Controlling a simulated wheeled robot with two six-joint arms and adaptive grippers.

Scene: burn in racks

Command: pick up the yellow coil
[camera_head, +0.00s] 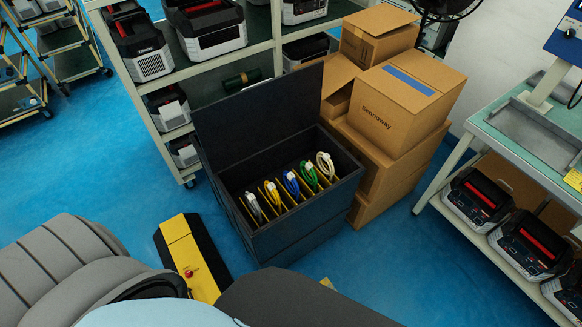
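The yellow coil (275,197) sits in an open black box (288,237) on the floor, second from the left in a row of coiled cables. A grey-white coil (254,206) is to its left and a blue coil (291,184) to its right. Further right are a green coil (309,175) and a white coil (326,165). Yellow dividers stand between the coils. The box lid (262,112) is raised at the back. Neither of my grippers shows in this view.
Cardboard boxes (405,105) are stacked right beside the black box. A shelf rack (255,45) with several devices stands behind it. A workbench (535,140) with devices underneath is at the right.

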